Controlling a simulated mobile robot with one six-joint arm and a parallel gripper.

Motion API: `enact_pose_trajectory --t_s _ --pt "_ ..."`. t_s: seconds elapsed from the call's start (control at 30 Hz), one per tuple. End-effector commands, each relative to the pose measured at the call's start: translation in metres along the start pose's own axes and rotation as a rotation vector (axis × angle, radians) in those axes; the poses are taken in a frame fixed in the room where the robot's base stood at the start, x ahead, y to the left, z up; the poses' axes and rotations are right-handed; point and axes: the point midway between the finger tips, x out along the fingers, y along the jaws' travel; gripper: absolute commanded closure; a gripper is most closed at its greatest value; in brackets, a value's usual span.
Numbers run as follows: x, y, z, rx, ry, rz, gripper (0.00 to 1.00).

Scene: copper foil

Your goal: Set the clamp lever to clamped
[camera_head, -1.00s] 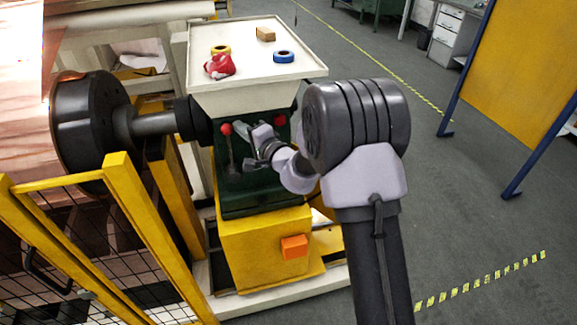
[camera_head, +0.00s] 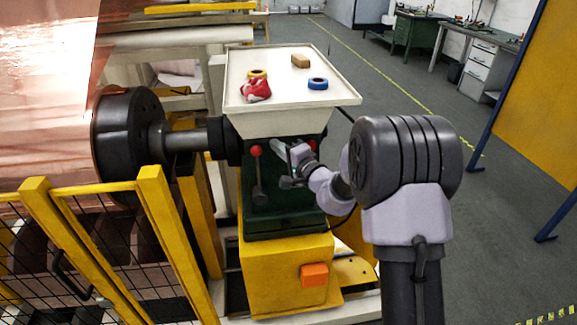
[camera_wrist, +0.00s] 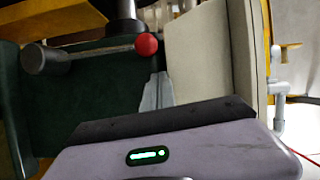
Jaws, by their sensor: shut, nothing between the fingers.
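A lever with a red knob (camera_head: 256,151) stands upright on the left of the dark green machine front (camera_head: 285,222). In the wrist view its red knob (camera_wrist: 146,44) sits at the end of a grey rod that runs left to a round hub (camera_wrist: 37,59). A second red knob (camera_head: 311,144) shows further right, its lever mostly hidden by my gripper. My gripper (camera_head: 278,147) is shut and empty, just right of the left knob. In the wrist view my gripper's tips (camera_wrist: 158,75) lie close to that knob; I cannot tell if they touch. No clamp label is readable.
A cream tray (camera_head: 238,96) above the levers holds a red cloth (camera_head: 257,91), tape rolls and a wooden block (camera_head: 300,61). A black drum (camera_head: 125,135) and yellow mesh guard (camera_head: 165,225) stand left. An orange box (camera_head: 314,275) juts out below. Floor is open at right.

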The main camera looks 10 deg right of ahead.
Motion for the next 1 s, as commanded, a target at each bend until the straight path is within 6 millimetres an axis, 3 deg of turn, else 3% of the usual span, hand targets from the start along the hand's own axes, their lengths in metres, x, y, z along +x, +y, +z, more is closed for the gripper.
enact_pose_trajectory --t_s 0.03,0.3,0.43,0.6,0.9,0.97,1.0 --pt "-0.003 0.001 -0.012 -0.001 0.004 -0.002 1.00" --pt "-0.070 -0.004 -0.010 0.003 0.005 0.000 1.00" --pt "-0.091 -0.004 -0.010 0.003 0.005 0.000 1.00" --pt "-0.102 -0.005 -0.010 0.003 0.004 -0.001 1.00" --pt "-0.103 -0.005 -0.008 0.003 0.000 -0.001 1.00" --pt "-0.104 -0.014 0.003 0.004 -0.036 -0.002 1.00" --pt "-0.106 -0.025 0.019 0.006 -0.091 0.001 1.00"
